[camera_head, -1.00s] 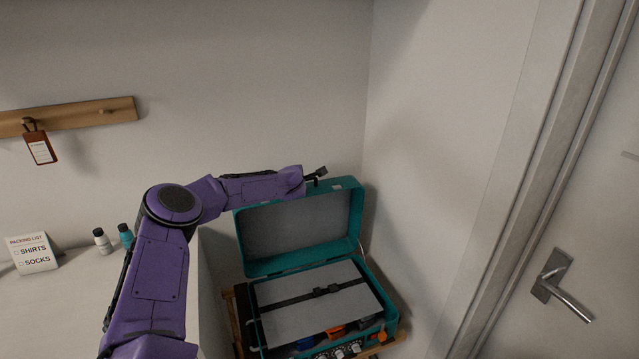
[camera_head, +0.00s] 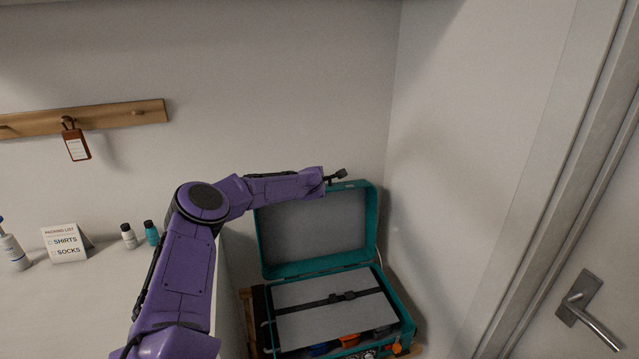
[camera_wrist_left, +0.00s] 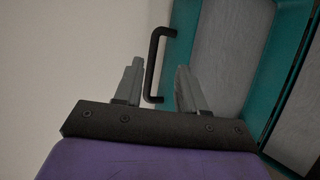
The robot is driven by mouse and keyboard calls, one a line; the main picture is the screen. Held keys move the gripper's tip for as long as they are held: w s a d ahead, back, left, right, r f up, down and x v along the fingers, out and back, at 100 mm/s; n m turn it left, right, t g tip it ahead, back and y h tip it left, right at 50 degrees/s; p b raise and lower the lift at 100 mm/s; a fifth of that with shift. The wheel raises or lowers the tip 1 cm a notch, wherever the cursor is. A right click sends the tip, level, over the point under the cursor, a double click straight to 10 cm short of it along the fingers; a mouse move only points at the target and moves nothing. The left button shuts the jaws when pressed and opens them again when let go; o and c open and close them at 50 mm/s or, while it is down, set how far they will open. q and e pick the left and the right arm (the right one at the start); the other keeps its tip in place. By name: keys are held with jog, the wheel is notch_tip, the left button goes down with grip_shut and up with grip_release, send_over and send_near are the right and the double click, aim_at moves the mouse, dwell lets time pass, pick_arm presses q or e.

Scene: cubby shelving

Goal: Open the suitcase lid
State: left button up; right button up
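The teal suitcase (camera_head: 407,318) stands at the lower middle of the head view. Its lid (camera_head: 318,226) stands up and open against the wall side, showing a grey lining. A grey panel (camera_head: 330,312) with a black strap (camera_head: 338,297) covers most of the inside. My left gripper (camera_head: 340,176) is at the lid's top edge. In the left wrist view, my left gripper's fingers (camera_wrist_left: 158,84) are apart, with a black handle (camera_wrist_left: 152,62) between them, and neither finger visibly clamps it. The teal lid (camera_wrist_left: 176,55) is just to the right. My right gripper is not in view.
A white counter (camera_head: 75,315) at the left holds a packing list card (camera_head: 66,243) and small bottles (camera_head: 151,233). A wooden peg rail (camera_head: 100,117) with a brown tag (camera_head: 76,145) is on the wall. A door handle (camera_head: 585,308) is at the right. The suitcase sits near the corner.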

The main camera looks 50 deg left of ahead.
pick_arm(q)
jog(key=shift+f, duration=0.1)
jog(key=b+v, duration=0.1)
jog(key=v, duration=0.9)
jog(key=shift+s+d+r, duration=0.15)
jog(key=shift+d+r, duration=0.05)
jog(key=shift+r, duration=0.1)
